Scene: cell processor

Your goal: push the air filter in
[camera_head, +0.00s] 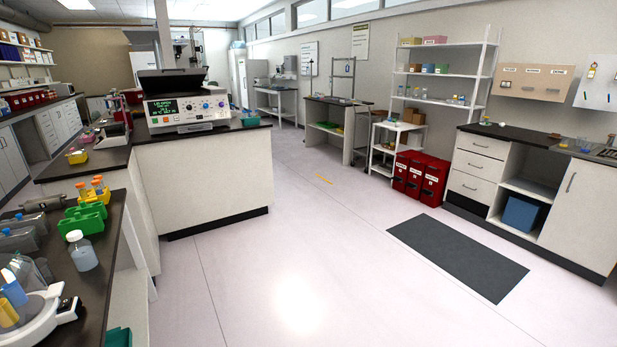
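A white benchtop device (187,112) with a green lit display, several knobs and a raised dark lid stands on the dark counter of the central bench. It may be the cell processor, but I cannot tell for sure. I cannot make out an air filter on it or elsewhere at this distance. Neither of my grippers is in view.
A near bench (100,245) at left holds a bottle (81,250), green racks (83,218) and a white round-based apparatus (35,318). The central bench (205,185) blocks the middle left. Open floor (300,270) lies right of it, with a dark mat (458,258) near the right cabinets (520,185).

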